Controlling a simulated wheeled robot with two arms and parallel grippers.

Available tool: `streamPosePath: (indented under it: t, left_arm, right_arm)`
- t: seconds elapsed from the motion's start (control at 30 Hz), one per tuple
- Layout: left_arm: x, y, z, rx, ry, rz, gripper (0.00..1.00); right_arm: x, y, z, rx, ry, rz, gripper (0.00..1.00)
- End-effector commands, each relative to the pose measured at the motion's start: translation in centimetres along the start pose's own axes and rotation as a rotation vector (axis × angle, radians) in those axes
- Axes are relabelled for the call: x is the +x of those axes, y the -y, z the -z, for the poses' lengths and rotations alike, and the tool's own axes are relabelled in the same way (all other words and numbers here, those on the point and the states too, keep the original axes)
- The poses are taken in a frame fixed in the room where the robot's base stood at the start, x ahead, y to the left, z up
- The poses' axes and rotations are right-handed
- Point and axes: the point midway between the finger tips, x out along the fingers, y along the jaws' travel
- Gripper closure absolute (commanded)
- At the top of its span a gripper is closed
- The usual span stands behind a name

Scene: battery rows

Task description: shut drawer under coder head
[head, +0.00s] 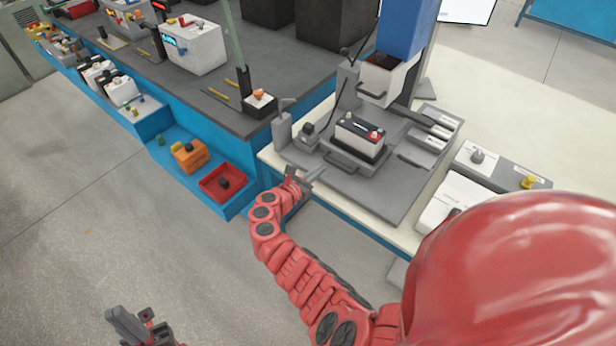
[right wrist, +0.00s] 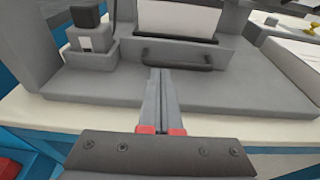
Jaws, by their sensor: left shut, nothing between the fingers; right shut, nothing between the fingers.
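A blue head housing (head: 404,28) stands at the back of the light workbench. Below it a pale drawer (head: 384,82) stands pulled out, with its dark inside showing and a handle on its front. Under the drawer, a white-and-black battery (head: 359,136) with a red terminal sits in a grey holder with a dark front handle (head: 345,165). My right gripper (head: 318,173) is shut and empty, in front of that holder; the right wrist view shows its fingers (right wrist: 160,75) just short of the handle (right wrist: 177,60). My left gripper (head: 114,313) is shut and empty, low over the floor.
A grey post device (head: 308,132) stands left of the battery. A panel with a grey knob (head: 478,156) and a yellow knob (head: 529,182) lies to the right. A blue bench on the left carries a red tray (head: 209,187). My red body hides the lower right.

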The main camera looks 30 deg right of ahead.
Motion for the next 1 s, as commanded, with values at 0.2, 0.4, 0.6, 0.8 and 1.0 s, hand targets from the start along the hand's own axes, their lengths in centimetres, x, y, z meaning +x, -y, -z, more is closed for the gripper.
streamPosePath:
  t: [0.2, 0.4, 0.6, 0.8, 1.0]
  left_arm:
    - [0.0, 0.0, 0.0, 0.0, 0.0, 0.0, 1.0]
    - [0.0, 0.0, 0.0, 0.0, 0.0, 0.0, 1.0]
    - [0.0, 0.0, 0.0, 0.0, 0.0, 0.0, 1.0]
    - [-0.8, 0.0, -0.1, 0.0, 0.0, 0.0, 1.0]
    - [-3.8, -0.2, -0.7, 0.0, 0.0, 0.0, 1.0]
  right_arm:
    - [2.0, 0.0, 0.1, 0.001, -0.002, 0.001, 1.0]
    - [2.6, 0.0, 0.0, 0.002, -0.001, 0.0, 1.0]
    - [2.6, 0.0, 0.0, 0.002, -0.001, -0.001, 1.0]
    - [3.8, 0.0, 0.0, 0.001, 0.002, 0.003, 1.0]
    - [8.6, 0.2, -0.4, 0.003, 0.001, 0.007, 1.0]
